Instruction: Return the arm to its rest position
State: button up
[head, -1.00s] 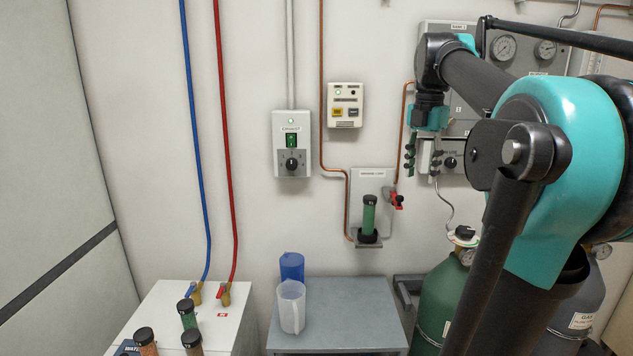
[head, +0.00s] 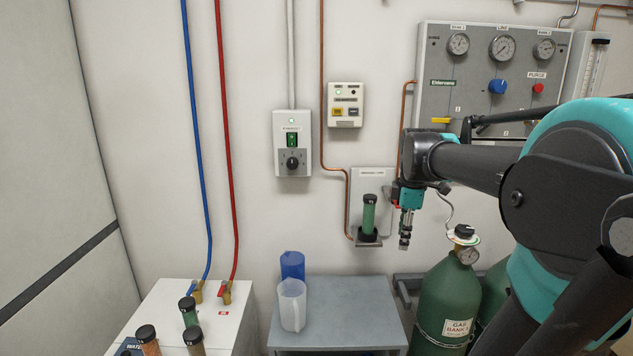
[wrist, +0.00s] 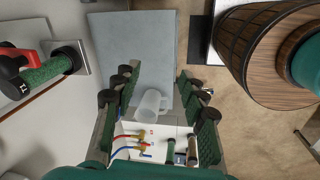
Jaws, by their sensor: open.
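My arm reaches in from the right in the head view, its forearm roughly level. My gripper (head: 405,228) points down in front of the wall, just right of the green cartridge (head: 369,215) on its wall bracket. In the wrist view my gripper (wrist: 158,108) has its two fingers well apart with nothing held between them. The clear jug (wrist: 150,106) shows between the fingers but lies well below, on the grey table (wrist: 125,45).
The grey table (head: 350,312) carries a clear jug (head: 291,305) and a blue jug (head: 292,265). A green gas cylinder (head: 446,300) stands below my arm. A gauge panel (head: 470,85) is on the wall behind. The white cabinet (head: 160,300) at left holds several cartridges.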

jog(key=s+a+f+m+t, duration=0.1)
jog(key=s+a+f+m, duration=0.1)
jog(key=s+f+m, duration=0.4)
jog(key=s+a+f+m+t, duration=0.1)
jog(key=s+f+m, duration=0.6)
jog(key=f, duration=0.8)
jog(key=shift+s+a+f+m, duration=0.15)
jog(key=shift+a+f+m, duration=0.2)
jog(key=shift+m, duration=0.75)
